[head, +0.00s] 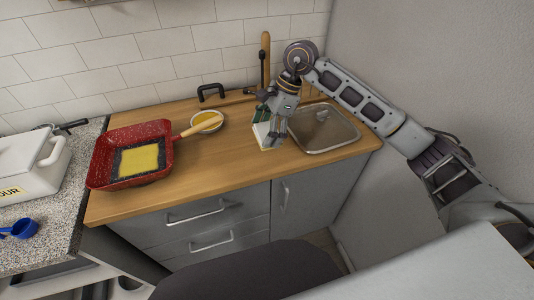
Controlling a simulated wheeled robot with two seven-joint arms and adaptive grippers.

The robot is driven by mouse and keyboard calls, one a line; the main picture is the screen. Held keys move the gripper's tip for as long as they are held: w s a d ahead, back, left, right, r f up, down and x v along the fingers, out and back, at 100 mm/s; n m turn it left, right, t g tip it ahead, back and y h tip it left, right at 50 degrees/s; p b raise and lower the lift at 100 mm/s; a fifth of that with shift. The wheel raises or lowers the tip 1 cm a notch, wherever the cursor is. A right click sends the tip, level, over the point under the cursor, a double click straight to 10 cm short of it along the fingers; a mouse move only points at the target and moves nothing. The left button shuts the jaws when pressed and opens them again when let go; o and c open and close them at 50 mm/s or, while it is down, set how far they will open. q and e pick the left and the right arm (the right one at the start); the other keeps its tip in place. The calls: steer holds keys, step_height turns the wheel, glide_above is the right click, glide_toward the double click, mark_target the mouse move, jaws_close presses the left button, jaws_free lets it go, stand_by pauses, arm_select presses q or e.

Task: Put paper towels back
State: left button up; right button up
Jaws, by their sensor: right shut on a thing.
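My right gripper (271,126) reaches in from the right and points down over the wooden counter (215,170), just left of the sink. It is shut on a small pale thing (263,137) with a yellowish lower edge, which may be the paper towels. The fingers hide much of it, and I cannot tell whether it touches the counter. No other paper towels can be made out. My left gripper is not in view.
A red square pan (105,157) with a yellow slab (139,159) inside sits on the left. The sink (325,128) lies to the right. A white flour container (30,165) and blue scoop (22,229) are far left. The front middle counter is clear.

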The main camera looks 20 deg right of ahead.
glide_above(262, 159)
steer(key=d, duration=0.2)
steer(key=shift+a+f, duration=0.2)
steer(key=shift+f, duration=2.4)
steer(key=shift+f+p, duration=0.3)
steer(key=shift+f, duration=1.55)
steer(key=shift+f, duration=0.1)
steer(key=o, duration=0.9)
steer(key=v, duration=1.2)
steer(key=shift+b, duration=0.35)
